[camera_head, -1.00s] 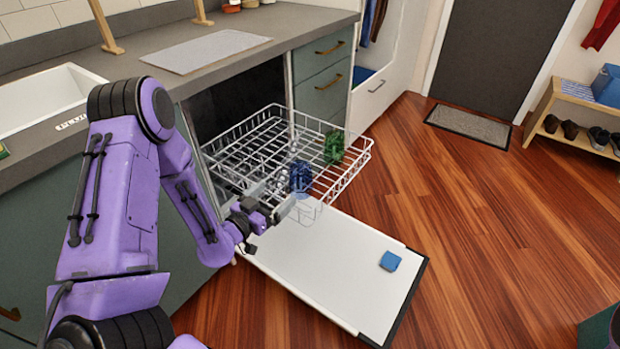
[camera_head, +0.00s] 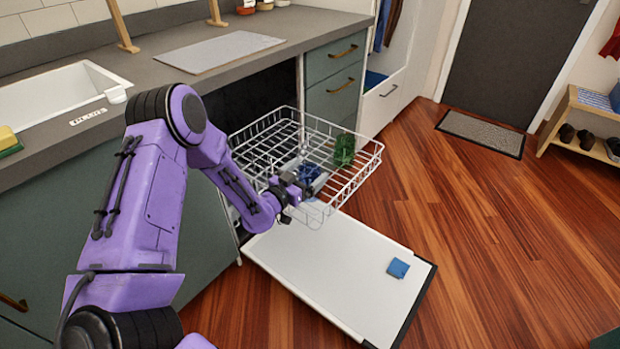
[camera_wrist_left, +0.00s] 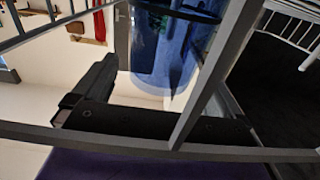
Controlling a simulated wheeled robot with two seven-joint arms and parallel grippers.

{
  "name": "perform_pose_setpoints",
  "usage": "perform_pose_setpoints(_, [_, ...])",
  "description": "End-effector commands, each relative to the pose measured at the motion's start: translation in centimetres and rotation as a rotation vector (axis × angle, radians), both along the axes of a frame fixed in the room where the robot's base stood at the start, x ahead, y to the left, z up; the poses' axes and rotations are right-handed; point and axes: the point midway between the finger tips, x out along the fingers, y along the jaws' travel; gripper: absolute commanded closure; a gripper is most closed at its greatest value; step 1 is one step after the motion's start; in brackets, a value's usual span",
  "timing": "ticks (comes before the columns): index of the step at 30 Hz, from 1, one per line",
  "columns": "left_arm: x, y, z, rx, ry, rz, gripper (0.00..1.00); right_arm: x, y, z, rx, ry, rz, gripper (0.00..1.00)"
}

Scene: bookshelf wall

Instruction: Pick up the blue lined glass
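The blue lined glass (camera_head: 309,172) stands in the front part of the dishwasher's pulled-out wire rack (camera_head: 369,170). In the left wrist view the blue, see-through glass (camera_wrist_left: 160,50) shows large at the top, in front of my gripper. My left gripper (camera_head: 307,182) is at the rack's front side, right at the glass and partly covering it. In the left wrist view the gripper (camera_wrist_left: 150,80) looks open, with a visible gap between its left finger and the glass. Rack bars cross close in front of the camera. My right gripper is not in view.
A green glass (camera_head: 344,150) stands in the rack, right of the blue one. The open dishwasher door (camera_head: 320,280) lies below, with a small blue item (camera_head: 398,268) on it. The counter (camera_head: 170,60) runs above the rack.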

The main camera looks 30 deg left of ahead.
Motion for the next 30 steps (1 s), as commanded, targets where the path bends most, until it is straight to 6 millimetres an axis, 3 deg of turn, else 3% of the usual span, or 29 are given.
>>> perform_pose_setpoints(1, [0.0,0.0,0.0,0.0,0.0,0.0,0.16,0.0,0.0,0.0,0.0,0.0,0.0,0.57])
perform_pose_setpoints(4, [0.0,0.0,0.0,0.0,0.0,0.0,0.49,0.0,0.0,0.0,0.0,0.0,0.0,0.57])
perform_pose_setpoints(6, [0.0,0.0,0.0,0.0,0.0,0.0,0.65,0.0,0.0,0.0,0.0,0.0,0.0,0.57])
perform_pose_setpoints(15, [0.0,0.0,0.5,0.0,-0.002,-0.001,0.65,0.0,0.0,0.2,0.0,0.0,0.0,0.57])
perform_pose_setpoints(21, [0.0,0.0,3.6,0.002,-0.005,-0.001,0.65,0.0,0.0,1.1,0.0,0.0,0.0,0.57])
perform_pose_setpoints(30, [-5.9,-1.2,10.0,0.0,-0.002,0.0,0.65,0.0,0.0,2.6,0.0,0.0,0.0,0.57])
